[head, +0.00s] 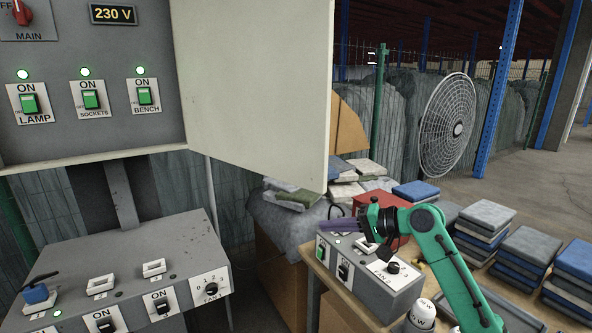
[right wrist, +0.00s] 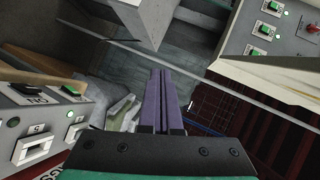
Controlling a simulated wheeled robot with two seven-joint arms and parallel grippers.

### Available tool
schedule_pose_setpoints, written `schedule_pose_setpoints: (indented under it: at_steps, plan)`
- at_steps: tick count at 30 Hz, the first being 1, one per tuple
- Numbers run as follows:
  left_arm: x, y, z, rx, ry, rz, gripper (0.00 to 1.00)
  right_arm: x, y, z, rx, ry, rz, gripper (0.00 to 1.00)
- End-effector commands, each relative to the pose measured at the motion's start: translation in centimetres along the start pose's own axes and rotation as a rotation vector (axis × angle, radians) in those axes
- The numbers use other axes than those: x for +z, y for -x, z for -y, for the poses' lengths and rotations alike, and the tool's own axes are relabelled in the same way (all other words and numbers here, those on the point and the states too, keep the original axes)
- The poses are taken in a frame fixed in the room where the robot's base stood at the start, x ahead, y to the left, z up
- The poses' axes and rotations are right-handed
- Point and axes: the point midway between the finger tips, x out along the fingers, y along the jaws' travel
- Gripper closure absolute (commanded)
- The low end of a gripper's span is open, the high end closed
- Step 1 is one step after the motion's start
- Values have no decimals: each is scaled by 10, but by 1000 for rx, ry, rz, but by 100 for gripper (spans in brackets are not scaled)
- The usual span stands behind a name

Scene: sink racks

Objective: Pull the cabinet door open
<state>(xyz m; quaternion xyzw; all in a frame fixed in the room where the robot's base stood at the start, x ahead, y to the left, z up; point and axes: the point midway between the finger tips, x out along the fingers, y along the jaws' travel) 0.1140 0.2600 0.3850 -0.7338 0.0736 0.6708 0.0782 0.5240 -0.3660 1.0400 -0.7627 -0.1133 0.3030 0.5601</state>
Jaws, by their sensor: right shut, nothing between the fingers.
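The grey cabinet (head: 150,130) hangs at the upper left in the head view, with a 230 V display and several green switches inside. Its pale door (head: 255,80) stands swung wide open to the right of the switches. A pale panel (right wrist: 270,82), apparently the door, shows at the right in the right wrist view beside the switch panel. My right gripper (head: 324,227) is below and right of the door's lower corner, apart from it. Its purple fingers (right wrist: 161,75) are shut together and empty. My left gripper is not in view.
A grey console (head: 140,245) with switches stands below the cabinet. A smaller control box (head: 375,290) sits on a wooden table under my right arm. Stacked slabs (head: 487,218) and a wire fan (head: 449,125) are at the right. Open floor lies beyond.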

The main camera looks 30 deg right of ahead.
Motion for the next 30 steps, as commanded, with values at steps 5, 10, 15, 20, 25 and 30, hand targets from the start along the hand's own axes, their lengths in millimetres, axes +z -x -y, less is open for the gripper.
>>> schedule_pose_setpoints:
  at_steps: [5, 10, 15, 20, 25, 30]
  plan:
    - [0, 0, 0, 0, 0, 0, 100, -36, 70, 114, -308, -171, -3, 100]
    - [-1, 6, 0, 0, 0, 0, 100, -38, 71, 133, -348, -197, 10, 100]
    - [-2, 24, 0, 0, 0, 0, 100, -40, 42, 146, -346, -196, 10, 100]
    - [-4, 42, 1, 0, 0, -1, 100, -40, 11, 157, -346, -196, 10, 100]
    - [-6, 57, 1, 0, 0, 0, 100, -37, -18, 165, -343, -193, 11, 100]
    - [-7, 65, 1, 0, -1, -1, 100, -11, -23, 169, -340, -193, 10, 100]
